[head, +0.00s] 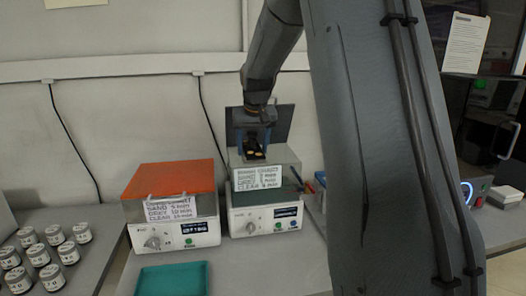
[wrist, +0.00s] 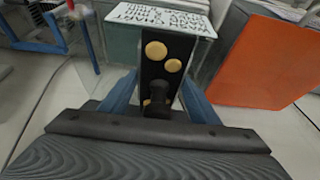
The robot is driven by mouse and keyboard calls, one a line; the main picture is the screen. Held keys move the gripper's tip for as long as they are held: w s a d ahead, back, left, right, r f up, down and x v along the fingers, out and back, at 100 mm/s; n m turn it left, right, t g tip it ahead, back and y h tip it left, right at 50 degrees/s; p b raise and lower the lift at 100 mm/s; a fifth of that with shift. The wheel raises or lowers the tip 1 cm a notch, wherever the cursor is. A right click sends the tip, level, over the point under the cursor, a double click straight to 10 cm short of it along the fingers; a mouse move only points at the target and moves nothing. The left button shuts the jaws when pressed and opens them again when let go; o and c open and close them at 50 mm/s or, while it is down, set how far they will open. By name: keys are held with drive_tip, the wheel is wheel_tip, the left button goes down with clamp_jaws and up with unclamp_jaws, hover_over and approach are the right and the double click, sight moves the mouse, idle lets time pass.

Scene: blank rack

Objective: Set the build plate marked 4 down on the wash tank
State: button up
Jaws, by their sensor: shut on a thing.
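My gripper (head: 254,137), with blue fingers, is shut on a dark build plate (head: 253,155) that carries small tan round parts. In the wrist view the plate (wrist: 150,72) shows between the fingers (wrist: 158,103), with a dark knob at its near end. No number is readable on it. In the head view the plate hangs over or just in front of the right-hand bench unit, apparently the wash tank (head: 235,220). That unit has a clear greenish upper part, a white time card and a raised dark lid behind. I cannot tell whether the plate touches it.
A similar unit with an orange lid (head: 174,178) stands just left; the lid (wrist: 262,62) is at the right in the wrist view. A teal tray (head: 172,280) lies in front. Several lidded jars (head: 39,256) stand at far left. A blue-lit device (head: 478,192) is at right.

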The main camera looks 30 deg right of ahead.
drive_tip(key=d, duration=0.1)
drive_tip(key=d+f+p, duration=0.1)
drive_tip(key=d+f, duration=0.1)
drive_tip(key=d, duration=0.1)
drive_tip(key=shift+w+f, duration=0.2)
drive_tip(key=shift+f, duration=0.2)
drive_tip(key=shift+f, duration=0.1)
drive_tip(key=o, duration=1.7)
drive_tip(key=b+v, duration=0.2)
drive_tip(key=v, duration=1)
